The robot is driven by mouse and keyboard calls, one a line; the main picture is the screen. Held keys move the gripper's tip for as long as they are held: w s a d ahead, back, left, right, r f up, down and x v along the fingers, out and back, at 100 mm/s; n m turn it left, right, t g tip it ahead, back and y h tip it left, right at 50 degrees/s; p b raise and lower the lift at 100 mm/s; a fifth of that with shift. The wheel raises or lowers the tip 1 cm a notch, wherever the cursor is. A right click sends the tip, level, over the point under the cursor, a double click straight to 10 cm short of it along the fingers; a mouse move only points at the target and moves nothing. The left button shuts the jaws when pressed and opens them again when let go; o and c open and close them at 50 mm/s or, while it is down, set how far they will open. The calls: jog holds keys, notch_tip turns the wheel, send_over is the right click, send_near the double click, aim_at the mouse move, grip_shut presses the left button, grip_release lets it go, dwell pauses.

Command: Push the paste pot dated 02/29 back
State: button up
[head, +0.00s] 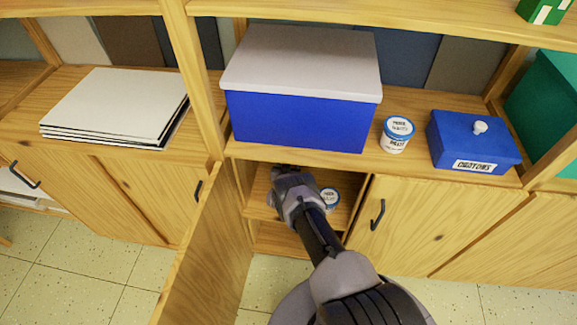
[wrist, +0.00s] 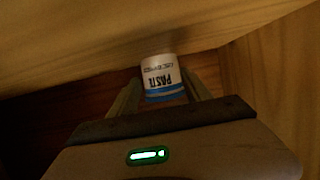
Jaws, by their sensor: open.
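In the wrist view a white paste pot (wrist: 161,75) with a blue band shows upside down between the fingers of my gripper (wrist: 160,80). The gripper is open; I cannot tell whether a finger touches the pot. "PASTE" is readable, but the small line beside it is not. In the head view my gripper (head: 281,171) reaches into the open cabinet. A paste pot (head: 329,198) stands on the cabinet shelf just right of my arm, partly hidden. I cannot tell whether it is the same pot. Another paste pot (head: 397,134) stands on the counter above; its date is unreadable.
The open cabinet door (head: 205,250) hangs left of my arm. On the counter (head: 413,167) above are a blue box with a grey lid (head: 300,118) and a small blue box labelled "CRAYONS" (head: 470,145). Wooden surfaces (wrist: 278,70) are close around my gripper.

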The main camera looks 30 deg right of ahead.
jog(key=shift+s, duration=0.1)
jog(key=shift+s+a+p, duration=0.45)
jog(key=shift+s+p, duration=0.15)
jog(key=shift+p, duration=0.05)
jog(key=shift+s+a+p, duration=0.4)
jog(key=shift+s+p, duration=0.2)
jog(key=r+p, duration=0.1)
jog(key=p, duration=0.1)
jog(key=s+r+p, duration=0.1)
jog(key=r, duration=0.1)
jog(key=a+r+p, duration=0.1)
jog(key=p, duration=0.1)
jog(key=shift+s+r+p, duration=0.3)
jog(key=shift+w+f+b, duration=0.1)
jog(key=shift+w+b, duration=0.05)
jog(key=shift+b, duration=0.25)
